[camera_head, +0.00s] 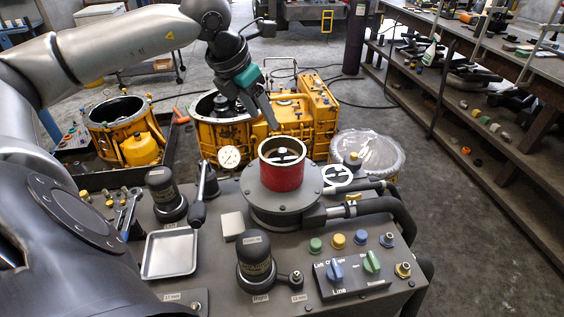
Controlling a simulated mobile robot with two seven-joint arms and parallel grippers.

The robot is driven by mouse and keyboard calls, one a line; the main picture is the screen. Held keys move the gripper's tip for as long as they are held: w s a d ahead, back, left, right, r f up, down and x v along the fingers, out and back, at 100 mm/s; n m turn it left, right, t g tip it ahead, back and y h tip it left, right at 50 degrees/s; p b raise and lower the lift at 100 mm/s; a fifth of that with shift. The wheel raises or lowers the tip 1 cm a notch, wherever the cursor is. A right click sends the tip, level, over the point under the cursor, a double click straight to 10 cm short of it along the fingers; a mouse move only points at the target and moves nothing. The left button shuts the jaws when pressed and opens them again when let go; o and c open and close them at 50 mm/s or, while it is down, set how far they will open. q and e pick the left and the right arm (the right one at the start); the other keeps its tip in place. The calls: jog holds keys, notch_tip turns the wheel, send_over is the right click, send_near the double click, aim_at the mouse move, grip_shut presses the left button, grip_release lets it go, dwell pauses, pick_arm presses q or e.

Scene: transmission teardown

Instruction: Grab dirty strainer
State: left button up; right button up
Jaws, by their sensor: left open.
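I cannot pick out a dirty strainer for certain. A red cylinder (282,170) stands on a round grey flange on the workbench, with a light metal part (284,156) inside its open top. My right gripper is not in view.
The grey workbench (330,235) holds a metal tray (170,254), dark canisters, a gauge (229,157) and a switch box (352,274). Hoses run along its right. A clear-covered round container (372,152) stands behind it. Another yellow housing (118,112) is at left, shelving at right.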

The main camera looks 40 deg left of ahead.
pick_arm(q)
send_over(282, 150)
jog(key=s, duration=0.3)
jog(key=f, duration=0.4)
jog(key=f+p, duration=0.1)
jog(key=f, duration=0.1)
jog(key=shift+w+a+f, duration=0.2)
jog(key=shift+a, duration=0.15)
jog(key=shift+d+p+x, duration=0.2)
jog(key=shift+p+x, duration=0.1)
jog(key=shift+x, duration=2.3)
grip_shut()
